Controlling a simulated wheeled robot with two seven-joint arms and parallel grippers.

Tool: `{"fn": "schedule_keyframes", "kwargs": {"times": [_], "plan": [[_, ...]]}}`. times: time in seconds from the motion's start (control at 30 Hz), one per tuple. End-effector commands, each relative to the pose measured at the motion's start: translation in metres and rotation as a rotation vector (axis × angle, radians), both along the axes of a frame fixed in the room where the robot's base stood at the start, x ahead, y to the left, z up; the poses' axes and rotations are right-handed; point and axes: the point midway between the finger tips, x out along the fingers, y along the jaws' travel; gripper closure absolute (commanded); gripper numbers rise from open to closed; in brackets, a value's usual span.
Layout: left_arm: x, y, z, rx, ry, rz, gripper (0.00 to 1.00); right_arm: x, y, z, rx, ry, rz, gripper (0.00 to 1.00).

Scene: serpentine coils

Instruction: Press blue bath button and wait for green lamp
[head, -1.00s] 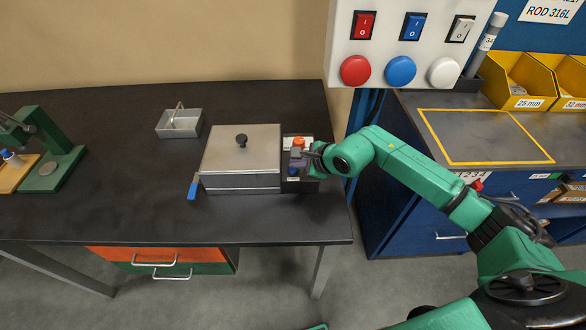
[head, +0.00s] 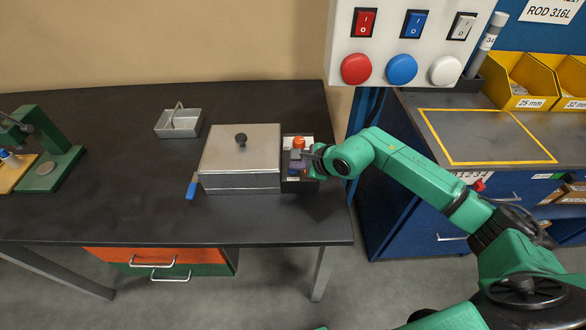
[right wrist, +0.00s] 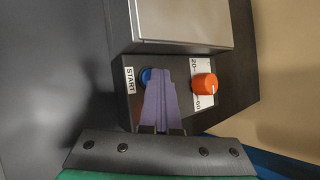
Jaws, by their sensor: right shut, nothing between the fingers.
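The metal bath (head: 240,152) stands on the black bench, its lid with a black knob on top. A dark control panel (head: 290,187) is on its right side. In the right wrist view the panel carries a blue button (right wrist: 145,75) beside a START label, and an orange dial (right wrist: 204,83). My right gripper (head: 297,165) is shut and empty over the panel. In the right wrist view its fingertips (right wrist: 160,78) overlap the blue button and partly hide it; I cannot tell if they touch it. I see no lit green lamp. My left gripper is not in view.
A blue-handled lever (head: 191,190) sticks out at the bath's left front. A small metal tray (head: 179,122) stands behind left, and a green press (head: 50,165) is at far left. Red, blue and white wall buttons (head: 401,69) are above right. The bench's left middle is clear.

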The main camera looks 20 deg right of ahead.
Motion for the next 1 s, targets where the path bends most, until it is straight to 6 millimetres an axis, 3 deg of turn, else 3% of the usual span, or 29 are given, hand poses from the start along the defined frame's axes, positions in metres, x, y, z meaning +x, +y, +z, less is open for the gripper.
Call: {"fn": "schedule_keyframes", "kwargs": {"times": [0.27, 0.57, 1.0], "plan": [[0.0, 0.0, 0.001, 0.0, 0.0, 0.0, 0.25, 0.0, 0.0, 0.0, -0.001, 0.003, 0.0, 1.0], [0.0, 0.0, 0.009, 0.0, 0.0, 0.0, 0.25, 0.0, -0.001, 0.018, -0.001, 0.002, -0.001, 1.0], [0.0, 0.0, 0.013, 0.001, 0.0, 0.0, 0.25, 0.0, 0.0, 0.027, 0.0, 0.0, 0.0, 1.0]]}}
